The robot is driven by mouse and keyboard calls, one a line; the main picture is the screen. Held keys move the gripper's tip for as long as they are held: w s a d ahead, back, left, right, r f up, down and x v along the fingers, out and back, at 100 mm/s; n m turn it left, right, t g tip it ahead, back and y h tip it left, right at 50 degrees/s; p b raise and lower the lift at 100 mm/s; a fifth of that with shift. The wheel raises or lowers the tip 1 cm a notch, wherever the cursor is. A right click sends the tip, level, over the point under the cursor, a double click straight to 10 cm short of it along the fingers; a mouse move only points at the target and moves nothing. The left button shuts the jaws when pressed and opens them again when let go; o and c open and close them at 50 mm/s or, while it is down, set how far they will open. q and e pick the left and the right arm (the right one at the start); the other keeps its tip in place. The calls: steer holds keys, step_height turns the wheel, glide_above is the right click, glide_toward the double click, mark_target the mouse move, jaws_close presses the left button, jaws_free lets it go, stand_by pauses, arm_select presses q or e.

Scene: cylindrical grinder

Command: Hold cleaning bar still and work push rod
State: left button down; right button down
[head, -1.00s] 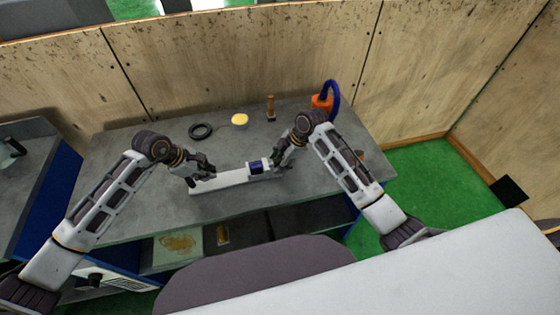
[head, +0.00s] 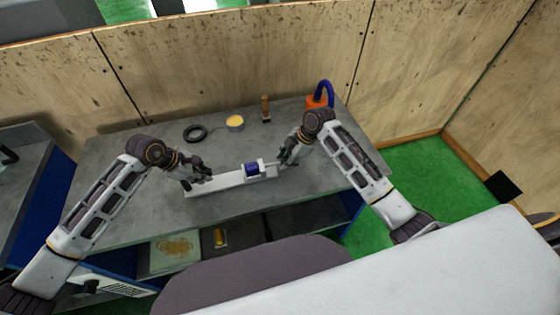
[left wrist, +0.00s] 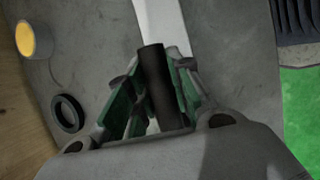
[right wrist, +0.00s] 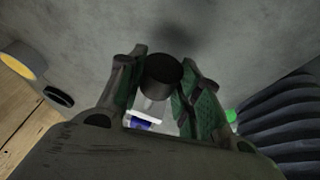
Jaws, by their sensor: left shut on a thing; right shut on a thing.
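The cleaning bar (head: 228,180) is a long pale bar lying on the grey bench, with a blue block (head: 252,169) near its right end. My left gripper (head: 192,183) is at the bar's left end. In the left wrist view it is shut on the bar's black cylindrical handle (left wrist: 152,75). My right gripper (head: 282,163) is at the right end. In the right wrist view it is shut on the push rod's dark round knob (right wrist: 163,72). A short pale stretch of push rod (head: 271,165) shows between the block and this gripper.
Behind the bar on the bench (head: 120,175) stand a black ring (head: 195,133), a yellow-topped round container (head: 235,124), a brown-handled tool (head: 265,108) and an orange item with a blue hose (head: 316,101). A wooden wall (head: 230,65) backs the bench.

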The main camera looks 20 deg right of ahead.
arm_select(q)
steer(key=shift+a, duration=0.1)
arm_select(e)
steer(key=shift+d, duration=0.35)
arm_select(q)
steer(key=shift+w, duration=0.1)
arm_select(e)
steer(key=c, duration=1.3)
jaws_free()
steer(key=o, duration=0.3)
steer(key=shift+a, duration=0.1)
steer(key=shift+o, duration=0.2)
steer(key=v, duration=1.2)
arm_select(q)
steer(key=c, duration=1.2)
jaws_free()
